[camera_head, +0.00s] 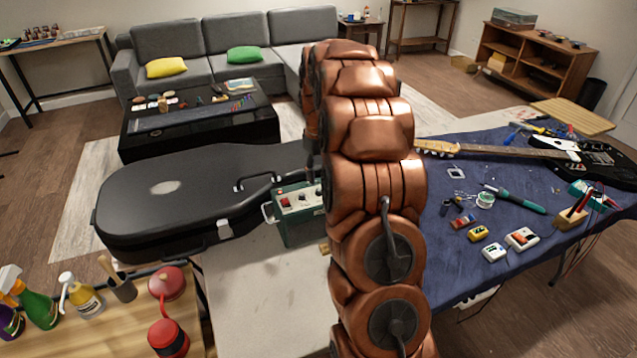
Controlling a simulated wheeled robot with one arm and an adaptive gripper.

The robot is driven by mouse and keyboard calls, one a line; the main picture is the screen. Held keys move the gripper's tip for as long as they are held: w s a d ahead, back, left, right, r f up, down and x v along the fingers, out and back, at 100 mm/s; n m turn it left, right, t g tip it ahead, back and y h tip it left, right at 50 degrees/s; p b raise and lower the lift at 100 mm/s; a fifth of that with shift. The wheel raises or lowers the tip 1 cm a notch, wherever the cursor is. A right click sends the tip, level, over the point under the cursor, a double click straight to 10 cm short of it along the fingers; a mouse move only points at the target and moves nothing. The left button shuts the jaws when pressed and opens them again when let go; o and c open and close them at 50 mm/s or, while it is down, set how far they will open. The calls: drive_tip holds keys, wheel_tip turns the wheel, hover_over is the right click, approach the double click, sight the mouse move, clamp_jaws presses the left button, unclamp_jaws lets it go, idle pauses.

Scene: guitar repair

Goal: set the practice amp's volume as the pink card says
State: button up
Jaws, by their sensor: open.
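The practice amp (297,228) is a small green box with a pale control panel, a red spot and dark knobs on it. It stands on the workbench between the black guitar case and my copper arm, which hides its right side. The knob settings are too small to read. I cannot make out a pink card anywhere. My arm rises through the middle of the view, and my gripper is not visible.
The black guitar case (190,185) lies left of the amp. A blue cloth (455,250) on the right bears a guitar (540,150) and small tools. Spray bottles (38,305) and red containers (168,337) stand front left. Bare bench (262,300) shows before the amp.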

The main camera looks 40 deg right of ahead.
sight(318, 191)
wheel_tip(318, 191, up, 7)
drive_tip(key=shift+f, duration=0.15)
idle(0.6)
drive_tip(key=s+a+r, duration=0.2)
drive_tip(key=s+a, duration=0.6)
drive_tip(key=a, duration=0.2)
drive_tip(key=s+a+r, duration=0.2)
drive_tip(key=s+a, duration=0.6)
drive_tip(key=a, duration=0.1)
drive_tip(key=s+a+f+g, duration=0.1)
drive_tip(key=s+a, duration=0.3)
drive_tip(key=s, duration=0.6)
drive_tip(key=s+a+f, duration=0.3)
drive_tip(key=s+a, duration=0.1)
drive_tip(key=s, duration=0.6)
drive_tip(key=shift+s+f+g, duration=0.2)
drive_tip(key=shift+f+g, duration=0.15)
drive_tip(key=shift+g, duration=0.05)
drive_tip(key=shift+d, duration=0.15)
